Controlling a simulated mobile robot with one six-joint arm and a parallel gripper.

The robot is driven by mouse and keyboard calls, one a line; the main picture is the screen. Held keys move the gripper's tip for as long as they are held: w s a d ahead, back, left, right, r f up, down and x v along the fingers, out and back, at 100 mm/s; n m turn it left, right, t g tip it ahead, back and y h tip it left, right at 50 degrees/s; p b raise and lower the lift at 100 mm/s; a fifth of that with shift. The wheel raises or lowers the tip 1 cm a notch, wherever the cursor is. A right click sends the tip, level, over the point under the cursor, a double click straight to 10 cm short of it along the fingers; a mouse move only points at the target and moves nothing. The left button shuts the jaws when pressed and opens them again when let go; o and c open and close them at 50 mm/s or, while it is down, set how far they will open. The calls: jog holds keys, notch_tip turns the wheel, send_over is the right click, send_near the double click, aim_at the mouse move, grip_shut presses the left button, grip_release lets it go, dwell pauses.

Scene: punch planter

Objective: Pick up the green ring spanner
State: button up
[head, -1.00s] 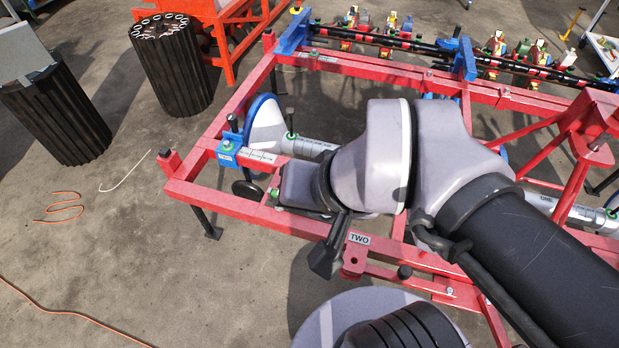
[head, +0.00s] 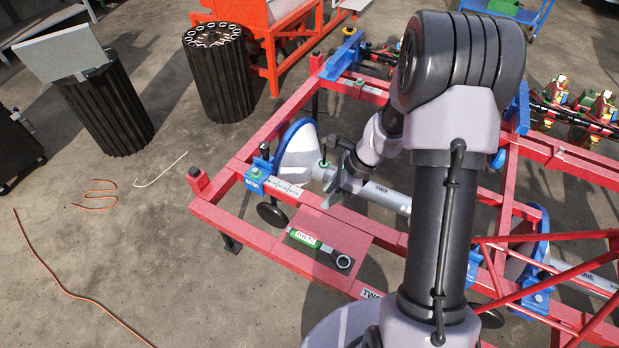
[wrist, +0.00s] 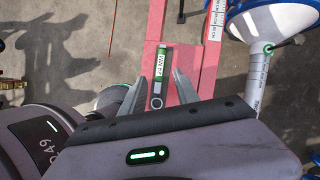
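The green ring spanner (head: 306,239) lies on a flat red plate (head: 355,237) of the red frame in the head view. My gripper (wrist: 159,76) is open, one finger showing on each side of the spanner. The fingers look apart from it, and the gap in height is hard to judge. In the head view my arm does not cover the spanner.
A grey pipe with a blue-rimmed white disc (head: 297,150) lies just behind the plate. A blue clamp block (head: 259,178) stands on the frame's left rail. Black ribbed bins (head: 218,75) stand on the floor at back left.

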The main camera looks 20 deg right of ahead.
aim_at(313, 239)
jog(key=f+m+b, duration=0.1)
jog(key=f, duration=0.5)
jog(key=a+f+m+b, duration=0.1)
jog(key=f+m, duration=0.1)
jog(key=f, duration=0.5)
jog(key=a+f+m+b, duration=0.1)
jog(key=f+b, duration=0.1)
jog(key=f, duration=0.5)
jog(key=shift+s+a+f+g+y, duration=0.2)
jog(key=shift+a+g+y, duration=0.05)
jog(key=shift+g+y, duration=0.05)
jog(key=b+x, duration=0.3)
jog(key=x, duration=0.3)
jog(key=shift+s+a, duration=0.1)
jog(key=shift+a, duration=0.05)
jog(key=shift+r, duration=0.15)
grip_shut()
